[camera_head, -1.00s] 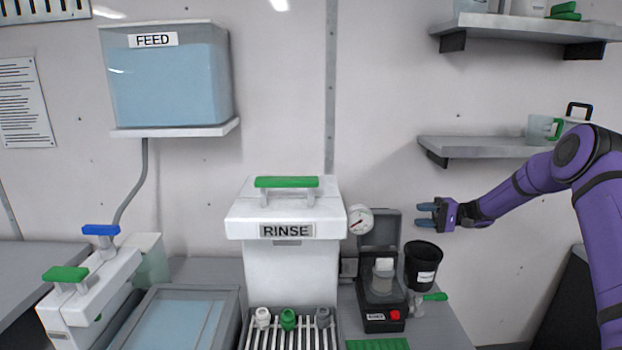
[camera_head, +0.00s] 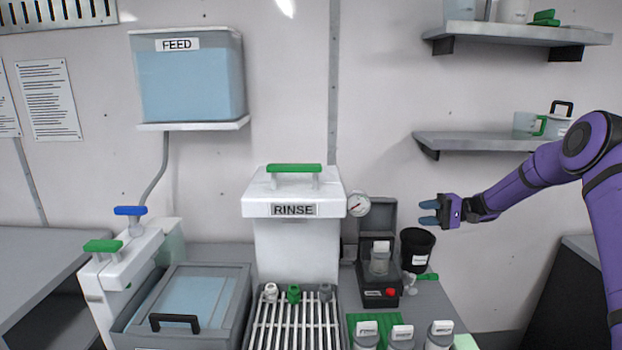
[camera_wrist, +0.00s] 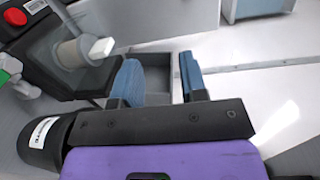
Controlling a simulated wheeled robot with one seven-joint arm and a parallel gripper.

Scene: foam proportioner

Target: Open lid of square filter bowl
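A square grey tub (camera_head: 235,290) with a closed, pale blue see-through lid (camera_head: 188,302) and a black handle (camera_head: 174,323) stands at the lower left of the head view. It looks like the square filter bowl, but no label on it is readable. My gripper (camera_head: 429,212) is at the right, in the air near the black cup, far from the tub. In the wrist view its two blue fingers (camera_wrist: 162,80) are apart with nothing held between them. The tub cannot be made out for sure in the wrist view.
The white RINSE tank (camera_head: 295,245) stands between tub and gripper. A black device with raised lid (camera_head: 378,215), a dial gauge (camera_head: 356,203) and a black cup (camera_head: 417,248) are near my gripper. Several bottles (camera_head: 400,338) stand in front. Shelves (camera_head: 500,142) are at upper right.

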